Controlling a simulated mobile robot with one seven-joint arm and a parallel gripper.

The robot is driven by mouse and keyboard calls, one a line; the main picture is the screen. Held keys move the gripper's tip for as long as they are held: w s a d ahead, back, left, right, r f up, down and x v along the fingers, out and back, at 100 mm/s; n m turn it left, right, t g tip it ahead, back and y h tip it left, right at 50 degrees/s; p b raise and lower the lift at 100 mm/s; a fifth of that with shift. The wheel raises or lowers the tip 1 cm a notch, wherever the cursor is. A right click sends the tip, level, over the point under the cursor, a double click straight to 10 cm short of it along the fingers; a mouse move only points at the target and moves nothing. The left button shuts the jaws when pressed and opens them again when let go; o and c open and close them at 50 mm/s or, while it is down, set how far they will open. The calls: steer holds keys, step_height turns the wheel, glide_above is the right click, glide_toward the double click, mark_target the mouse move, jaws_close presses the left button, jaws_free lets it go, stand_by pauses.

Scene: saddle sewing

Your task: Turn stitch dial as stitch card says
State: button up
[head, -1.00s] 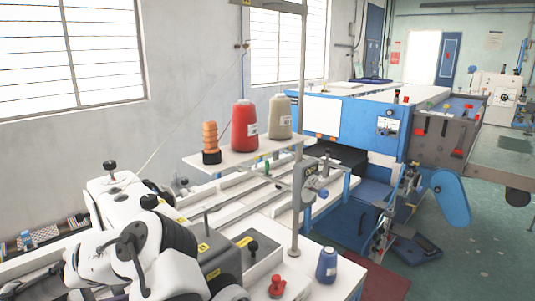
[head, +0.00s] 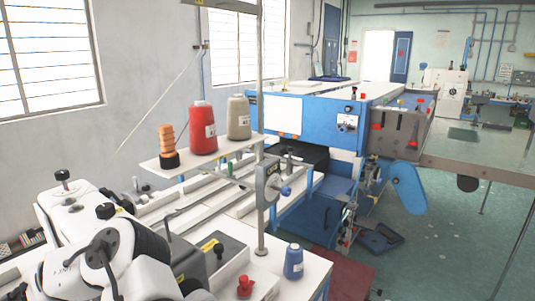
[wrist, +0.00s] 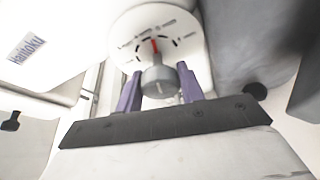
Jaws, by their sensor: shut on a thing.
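The stitch dial (wrist: 128,24) shows at the top of the wrist view as a round white face with dark marks around it. A red mark (wrist: 155,45) points up, slightly left, just above the grey knob (wrist: 158,82). My gripper (wrist: 159,74) has a purple finger on each side of the knob and is shut on it. The dial's lettering is too small to read. In the head view my arm fills the lower left, and the dial and gripper cannot be made out. I cannot pick out a stitch card.
A white panel marked "Halitoku" (wrist: 27,48) is left of the dial in the wrist view. In the head view, red (head: 202,129) and beige (head: 239,118) thread cones stand on a shelf. A blue spool (head: 293,261) and red knob (head: 245,287) are at the front.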

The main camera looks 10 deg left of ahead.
steer(key=shift+m, duration=0.3)
steer(key=shift+f+m+t+y+b, duration=0.15)
steer(key=shift+m+t+y+b, duration=0.25)
steer(key=shift+m+y, duration=0.3)
steer(key=shift+m+t, duration=0.3)
steer(key=shift+m, duration=0.2)
steer(key=shift+m+y+b, duration=0.3)
steer(key=shift+m+b, duration=0.1)
steer(key=shift+b, duration=0.25)
steer(key=shift+m+t+b, duration=0.5)
steer(key=shift+m+b, duration=0.2)
steer(key=shift+b, duration=0.1)
steer(key=shift+y, duration=0.3)
steer(key=shift+o, duration=0.2)
